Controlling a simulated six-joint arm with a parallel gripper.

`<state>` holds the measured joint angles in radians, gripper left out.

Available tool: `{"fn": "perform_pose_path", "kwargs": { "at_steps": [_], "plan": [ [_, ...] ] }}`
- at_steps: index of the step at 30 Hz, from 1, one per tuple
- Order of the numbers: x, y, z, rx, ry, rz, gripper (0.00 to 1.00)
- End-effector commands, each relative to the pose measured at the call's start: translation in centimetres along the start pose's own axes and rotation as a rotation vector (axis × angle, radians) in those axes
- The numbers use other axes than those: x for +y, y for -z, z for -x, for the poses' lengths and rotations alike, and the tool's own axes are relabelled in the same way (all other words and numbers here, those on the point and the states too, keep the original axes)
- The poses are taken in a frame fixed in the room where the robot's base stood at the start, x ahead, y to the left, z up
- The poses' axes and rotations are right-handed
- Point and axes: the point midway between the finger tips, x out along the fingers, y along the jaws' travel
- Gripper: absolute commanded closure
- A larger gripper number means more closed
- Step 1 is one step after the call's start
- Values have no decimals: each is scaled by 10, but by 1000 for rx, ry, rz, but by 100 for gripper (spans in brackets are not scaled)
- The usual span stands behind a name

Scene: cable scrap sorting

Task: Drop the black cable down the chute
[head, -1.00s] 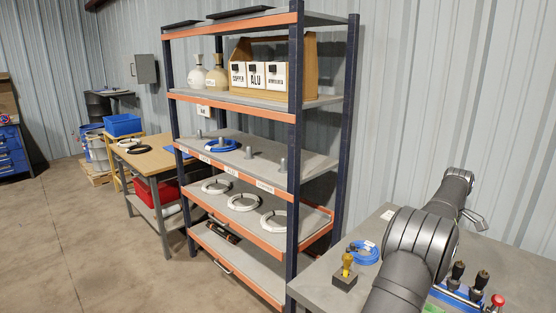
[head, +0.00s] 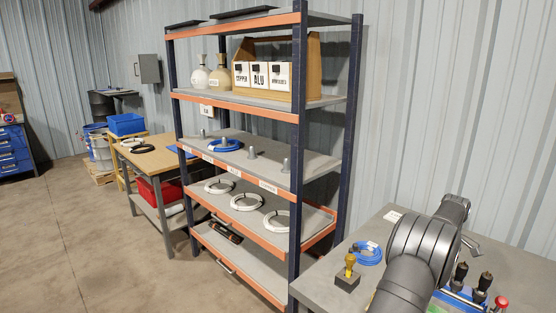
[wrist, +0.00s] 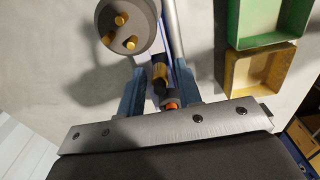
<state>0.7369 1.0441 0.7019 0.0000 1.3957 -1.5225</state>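A thick round grey end with several copper-coloured pins (wrist: 125,20) is just beyond the left finger. In the head view a black cable coil (head: 143,149) lies on the wooden table (head: 158,162), beside a white coil. I cannot make out a chute in either view.
A tall shelf rack (head: 297,130) holds a blue coil, white coils and labelled boxes. The grey table (head: 322,290) carries a blue cable (head: 367,254), a yellow-handled stamp (head: 348,275) and levers. Green (wrist: 275,20) and yellow (wrist: 262,78) bins show in the wrist view. The left floor is clear.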

Motion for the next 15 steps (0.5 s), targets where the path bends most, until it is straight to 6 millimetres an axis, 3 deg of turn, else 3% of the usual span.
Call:
{"fn": "perform_pose_path", "kwargs": {
  "at_steps": [3,8,15],
  "plan": [
    [0,0,0,0,0,0,68],
    [0,0,0,0,0,0,100],
    [0,0,2,0,-1,0,100]
  ]
}}
